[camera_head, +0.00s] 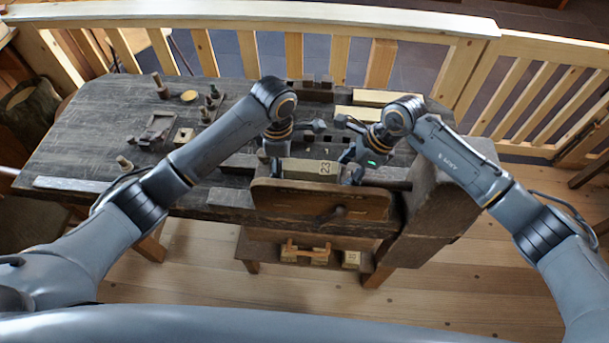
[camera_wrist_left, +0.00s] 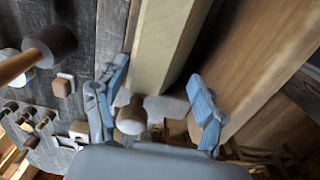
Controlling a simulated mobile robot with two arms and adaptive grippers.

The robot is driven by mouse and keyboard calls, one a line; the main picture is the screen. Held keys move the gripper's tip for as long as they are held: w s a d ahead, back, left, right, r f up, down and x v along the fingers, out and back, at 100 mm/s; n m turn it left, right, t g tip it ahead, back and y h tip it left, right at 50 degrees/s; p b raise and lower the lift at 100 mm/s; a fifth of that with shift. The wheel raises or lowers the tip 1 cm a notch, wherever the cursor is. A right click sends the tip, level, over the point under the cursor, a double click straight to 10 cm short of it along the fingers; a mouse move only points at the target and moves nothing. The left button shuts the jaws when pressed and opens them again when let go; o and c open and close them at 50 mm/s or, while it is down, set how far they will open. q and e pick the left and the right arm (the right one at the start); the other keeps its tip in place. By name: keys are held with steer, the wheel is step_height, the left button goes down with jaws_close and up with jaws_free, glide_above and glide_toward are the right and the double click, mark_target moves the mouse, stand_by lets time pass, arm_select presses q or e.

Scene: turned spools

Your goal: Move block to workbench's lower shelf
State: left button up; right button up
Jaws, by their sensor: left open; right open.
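A pale wooden block (camera_head: 312,168) marked 23 lies at the front edge of the workbench (camera_head: 80,125), just behind the front vise board. My left gripper (camera_head: 277,158) is at its left end and my right gripper (camera_head: 352,168) at its right end. In the left wrist view the long block (camera_wrist_left: 165,45) extends between the spread blue fingers of my left gripper (camera_wrist_left: 155,103); I cannot tell whether they touch it. My right gripper is open, its fingers partly hidden by its own wrist. The lower shelf (camera_head: 262,247) shows below the front board.
The shelf holds a handled wooden box (camera_head: 305,253) and a small pale block (camera_head: 351,259) at its right. Turned pieces and tools (camera_head: 160,88) stand on the bench's left half. Pale boards (camera_head: 385,98) lie at the back right. A wooden railing (camera_head: 340,58) runs behind.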

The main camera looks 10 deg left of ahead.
arm_select(q)
steer(key=shift+f, duration=2.3)
arm_select(e)
steer(key=shift+x, duration=2.25)
arm_select(q)
steer(key=c, duration=1.1)
arm_select(e)
steer(key=c, duration=1.1)
arm_select(q)
steer(key=shift+o, duration=0.2)
arm_select(e)
steer(key=shift+o, duration=0.2)
steer(key=shift+w, duration=0.1)
